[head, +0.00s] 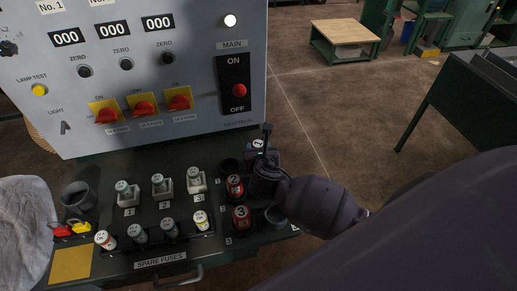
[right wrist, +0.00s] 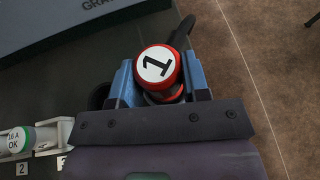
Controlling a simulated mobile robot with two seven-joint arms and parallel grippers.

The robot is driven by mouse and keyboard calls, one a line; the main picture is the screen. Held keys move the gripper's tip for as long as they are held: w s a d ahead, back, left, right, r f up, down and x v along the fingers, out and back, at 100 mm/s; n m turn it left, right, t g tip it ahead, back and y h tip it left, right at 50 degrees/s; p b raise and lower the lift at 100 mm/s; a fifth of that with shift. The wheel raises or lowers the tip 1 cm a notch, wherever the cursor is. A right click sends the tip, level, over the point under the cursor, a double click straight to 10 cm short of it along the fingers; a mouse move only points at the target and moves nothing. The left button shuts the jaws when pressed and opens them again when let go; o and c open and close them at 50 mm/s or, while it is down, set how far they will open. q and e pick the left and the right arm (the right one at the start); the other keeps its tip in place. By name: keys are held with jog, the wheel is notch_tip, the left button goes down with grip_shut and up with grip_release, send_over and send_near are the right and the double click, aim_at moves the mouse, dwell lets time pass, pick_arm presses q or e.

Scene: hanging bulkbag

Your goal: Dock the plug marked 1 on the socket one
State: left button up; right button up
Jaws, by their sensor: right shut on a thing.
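The plug marked 1 (right wrist: 158,66) has a red body and a white top with a black 1. It sits between the two blue fingers of my right gripper (right wrist: 160,84), which is shut on it. In the head view, the white top of this plug (head: 258,144) shows behind my right gripper (head: 263,154), at the back right of the bench. A dark round opening (head: 229,165), possibly socket one, lies just left of the gripper; its marking is not readable. The plug's lower end is hidden. My left gripper is not in view.
Plugs marked 2 (head: 235,186) and 3 (head: 241,216) stand in front of the opening. A grey cup (head: 276,216) is at the right edge. Several fuses stand to the left. The control panel (head: 160,60) rises behind the bench.

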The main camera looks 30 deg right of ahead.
jog(key=shift+f, duration=0.6)
dwell(0.6)
jog(key=o, duration=0.7)
jog(key=shift+v, duration=1.5)
jog(key=v, duration=0.8)
